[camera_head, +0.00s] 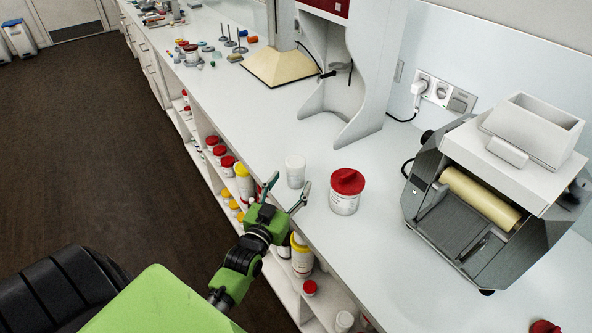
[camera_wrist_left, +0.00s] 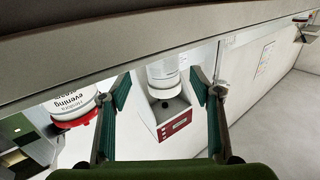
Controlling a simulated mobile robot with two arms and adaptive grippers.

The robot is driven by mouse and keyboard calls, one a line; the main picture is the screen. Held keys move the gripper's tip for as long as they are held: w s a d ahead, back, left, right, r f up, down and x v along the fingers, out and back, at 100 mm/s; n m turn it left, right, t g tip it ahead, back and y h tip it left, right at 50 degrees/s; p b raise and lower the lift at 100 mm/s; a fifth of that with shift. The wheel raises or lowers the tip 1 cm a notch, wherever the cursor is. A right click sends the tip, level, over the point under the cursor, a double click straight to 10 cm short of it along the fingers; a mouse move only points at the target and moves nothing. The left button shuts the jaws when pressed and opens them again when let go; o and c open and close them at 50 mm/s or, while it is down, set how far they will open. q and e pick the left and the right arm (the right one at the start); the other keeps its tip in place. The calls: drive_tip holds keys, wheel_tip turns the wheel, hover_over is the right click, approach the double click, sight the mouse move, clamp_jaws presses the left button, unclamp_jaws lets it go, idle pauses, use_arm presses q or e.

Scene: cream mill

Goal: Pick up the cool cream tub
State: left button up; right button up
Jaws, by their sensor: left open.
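A small white tub with a white lid (camera_head: 295,171) stands upright near the front edge of the white counter. I cannot read its label, so I cannot confirm that it is the cool cream tub. My left gripper (camera_head: 290,181) is open and empty at the counter edge, its fingers pointing at this tub. In the left wrist view, which is upside down, the white tub (camera_wrist_left: 162,72) shows between and beyond the two fingers (camera_wrist_left: 160,88). A gap to it seems to remain. My right gripper is not in view.
A red-lidded tub (camera_head: 344,196) stands close on the right; its label reads "evening cream" in the wrist view (camera_wrist_left: 72,107). A roller mill (camera_head: 490,190) stands farther right. Shelves under the counter (camera_head: 205,140) hold several jars.

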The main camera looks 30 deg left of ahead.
sight(292, 178)
use_arm(q)
drive_tip(key=w, duration=0.1)
drive_tip(key=w+a+p, duration=0.1)
drive_tip(key=w, duration=0.2)
drive_tip(key=shift+w+a+r+p, duration=0.2)
drive_tip(key=shift+w+r+p, duration=0.05)
drive_tip(key=shift+p, duration=0.1)
drive_tip(key=shift+w+f, duration=0.1)
drive_tip(key=shift+w, duration=0.2)
drive_tip(key=shift+w+a, duration=0.1)
drive_tip(key=shift+c, duration=0.5)
drive_tip(key=c, duration=1.2)
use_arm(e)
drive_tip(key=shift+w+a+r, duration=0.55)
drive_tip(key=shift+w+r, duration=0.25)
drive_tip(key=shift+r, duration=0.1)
